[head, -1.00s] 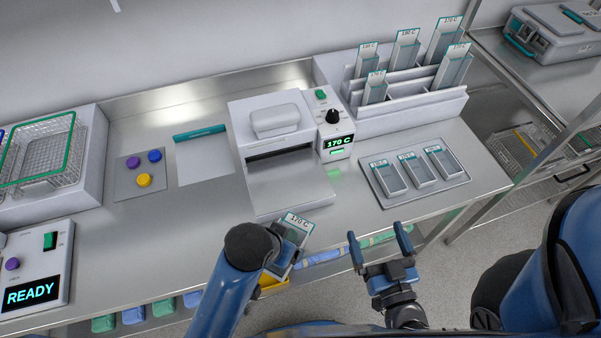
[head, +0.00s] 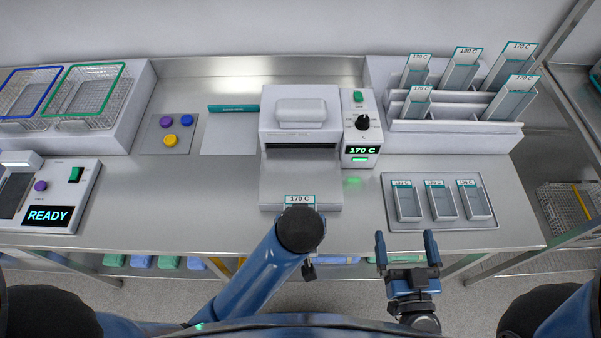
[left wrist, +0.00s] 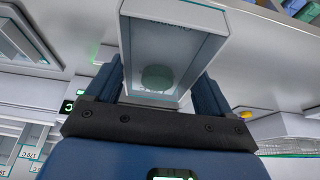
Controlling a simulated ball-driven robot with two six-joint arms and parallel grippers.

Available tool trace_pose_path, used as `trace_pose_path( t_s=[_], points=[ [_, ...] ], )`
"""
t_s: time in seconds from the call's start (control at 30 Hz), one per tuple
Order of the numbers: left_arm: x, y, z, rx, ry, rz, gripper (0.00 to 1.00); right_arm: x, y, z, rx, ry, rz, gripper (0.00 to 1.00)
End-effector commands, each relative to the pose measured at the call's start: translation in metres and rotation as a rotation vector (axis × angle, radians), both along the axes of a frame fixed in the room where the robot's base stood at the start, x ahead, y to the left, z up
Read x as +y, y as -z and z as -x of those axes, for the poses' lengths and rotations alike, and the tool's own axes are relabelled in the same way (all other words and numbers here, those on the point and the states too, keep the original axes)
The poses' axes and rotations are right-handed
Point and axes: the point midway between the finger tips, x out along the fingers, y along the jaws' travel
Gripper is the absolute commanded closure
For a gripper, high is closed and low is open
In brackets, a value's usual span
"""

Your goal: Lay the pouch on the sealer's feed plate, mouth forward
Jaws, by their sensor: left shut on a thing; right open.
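The pouch labelled 170 C (head: 299,199) is at the front edge of the sealer's feed plate (head: 275,178). My left wrist hides most of it in the head view. In the left wrist view the clear pouch (left wrist: 187,45), with a green round thing inside, sits between both fingers of my left gripper (left wrist: 163,88), which is shut on it. I cannot tell whether the pouch touches the plate. The white sealer (head: 280,125) stands behind the plate, its dark slot facing me. My right gripper (head: 407,245) is open and empty in front of the bench.
The sealer's control box (head: 361,130) shows 170 C. To its right are a rack (head: 455,128) of pouches and a tray (head: 465,225) with three more. Baskets (head: 90,92), a button plate (head: 152,140) and a READY unit (head: 75,188) stand left. The bench left of the feed plate is clear.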

Motion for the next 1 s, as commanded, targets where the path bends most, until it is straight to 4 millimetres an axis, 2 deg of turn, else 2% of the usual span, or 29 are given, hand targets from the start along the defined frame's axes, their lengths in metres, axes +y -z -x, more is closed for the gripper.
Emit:
trace_pose_path(
  t_s=[0.4,0.6,0.8,1.0],
  points=[
    [0.002,-0.004,-0.102,0.0,-0.004,-0.001,0.46,0.0,-0.025,0.0,0.0,0.0,0.0,0.0],
    [0.001,-0.003,-0.14,0.0,-0.001,0.0,0.46,0.0,-0.032,0.0,0.0,0.0,0.0,0.0],
    [0.001,-0.001,-0.156,0.0,0.002,0.0,0.46,0.0,-0.035,0.0,0.0,0.0,0.0,0.0],
    [0.001,0.011,-0.156,0.003,0.003,-0.002,0.46,0.0,-0.041,0.0,0.0,0.0,0.0,0.0]
  ],
)
